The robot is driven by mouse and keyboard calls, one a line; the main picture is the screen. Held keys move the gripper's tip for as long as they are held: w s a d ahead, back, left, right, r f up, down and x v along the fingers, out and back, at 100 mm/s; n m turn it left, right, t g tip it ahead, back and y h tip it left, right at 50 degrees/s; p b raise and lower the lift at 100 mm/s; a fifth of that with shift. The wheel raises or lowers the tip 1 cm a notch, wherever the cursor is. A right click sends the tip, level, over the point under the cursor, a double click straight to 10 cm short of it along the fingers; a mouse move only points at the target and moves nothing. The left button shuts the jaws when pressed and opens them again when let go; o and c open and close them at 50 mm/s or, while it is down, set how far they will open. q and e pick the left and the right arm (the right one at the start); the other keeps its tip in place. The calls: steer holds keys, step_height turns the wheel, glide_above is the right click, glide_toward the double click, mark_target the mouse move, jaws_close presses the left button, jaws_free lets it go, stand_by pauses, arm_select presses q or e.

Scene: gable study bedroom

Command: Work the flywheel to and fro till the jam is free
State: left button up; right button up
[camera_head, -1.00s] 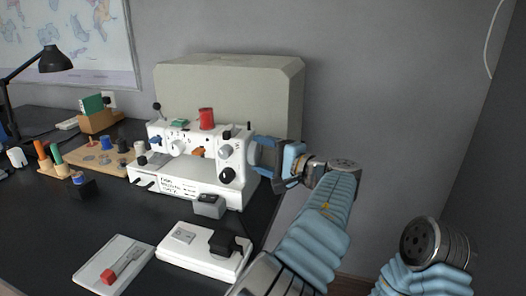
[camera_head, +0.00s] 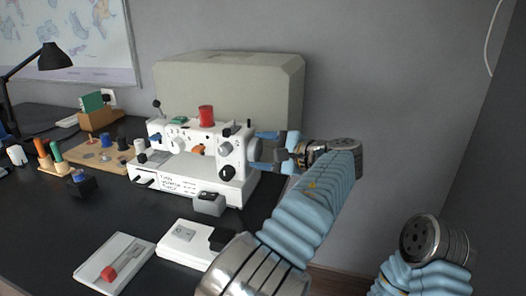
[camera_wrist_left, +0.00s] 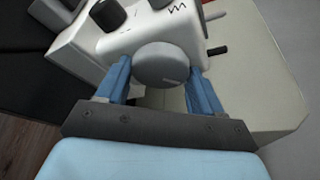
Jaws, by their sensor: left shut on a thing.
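A white sewing machine (camera_head: 190,183) stands on the black desk, with a red thread spool (camera_head: 206,115) on top. Its grey flywheel (camera_wrist_left: 163,66) is a round disc on the machine's right end. My left gripper (camera_head: 257,150) is at that end, one blue finger above the other in the head view. In the left wrist view, my left gripper (camera_wrist_left: 160,77) has a finger on each side of the flywheel and is shut on it. In the head view the flywheel is mostly hidden. My right gripper is out of view.
A pale machine cover (camera_head: 230,85) stands close behind. A small grey box (camera_head: 208,204) sits in front of the machine. A white tray with a red-handled tool (camera_head: 113,268) and a white box (camera_head: 184,243) lie nearer. A wooden spool board (camera_head: 105,155) is at left.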

arm_select(q)
steer(key=o, duration=1)
steer(key=shift+o, duration=0.2)
steer(key=v, duration=1.3)
steer(key=shift+s+d, duration=0.2)
steer(key=shift+d, duration=0.2)
steer(key=shift+f, duration=0.1)
